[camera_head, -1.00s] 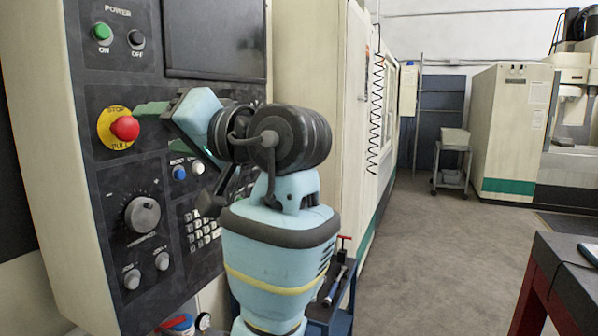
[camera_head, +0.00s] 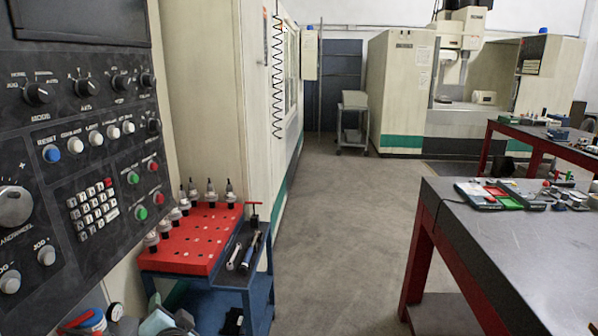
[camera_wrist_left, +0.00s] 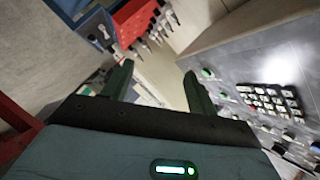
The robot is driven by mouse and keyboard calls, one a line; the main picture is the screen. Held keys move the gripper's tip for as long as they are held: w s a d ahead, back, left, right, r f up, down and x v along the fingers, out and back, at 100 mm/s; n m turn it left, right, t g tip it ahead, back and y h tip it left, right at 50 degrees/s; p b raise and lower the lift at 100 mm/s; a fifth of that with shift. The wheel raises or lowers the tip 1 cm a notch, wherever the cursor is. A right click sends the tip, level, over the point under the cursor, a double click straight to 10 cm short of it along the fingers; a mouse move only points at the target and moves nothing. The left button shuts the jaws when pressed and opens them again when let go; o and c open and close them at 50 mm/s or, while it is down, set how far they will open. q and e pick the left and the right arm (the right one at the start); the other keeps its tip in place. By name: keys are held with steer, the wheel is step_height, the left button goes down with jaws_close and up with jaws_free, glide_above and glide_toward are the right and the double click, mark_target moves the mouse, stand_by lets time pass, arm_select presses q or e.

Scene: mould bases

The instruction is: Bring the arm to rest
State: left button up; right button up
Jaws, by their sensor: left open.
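My left gripper (camera_wrist_left: 157,88) is open and empty in the left wrist view, with its two dark green fingers apart. In the head view only a light-blue and dark part of my left arm shows at the bottom edge, low in front of the control panel (camera_head: 70,150). The rest of that arm is out of the picture. The panel's keypad also shows at the right of the left wrist view. My right gripper is in neither view.
A blue cart (camera_head: 225,285) with a red tool-holder tray (camera_head: 185,250) stands beside the panel. A grey-topped table (camera_head: 500,235) with red legs is at the right. The grey floor (camera_head: 330,220) between them is clear. Machines stand behind.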

arm_select(q)
steer(key=s+d+f+g+h, duration=0.1)
steer(key=s+d+f+h, duration=0.15)
steer(key=s+f, duration=0.5)
steer(key=s+d+f+g+h, duration=0.1)
steer(key=s+f+h, duration=0.3)
steer(key=f, duration=0.7)
steer(key=s+d+f+n+g+h, duration=0.1)
steer(key=s+f, duration=0.3)
steer(key=s, duration=0.6)
steer(key=s+d+f+n+h, duration=0.1)
steer(key=s+f, duration=0.3)
steer(key=s, duration=0.5)
steer(key=shift+s+d+f+n+g, duration=0.4)
steer(key=shift+d+n, duration=0.1)
steer(key=shift+n, duration=0.3)
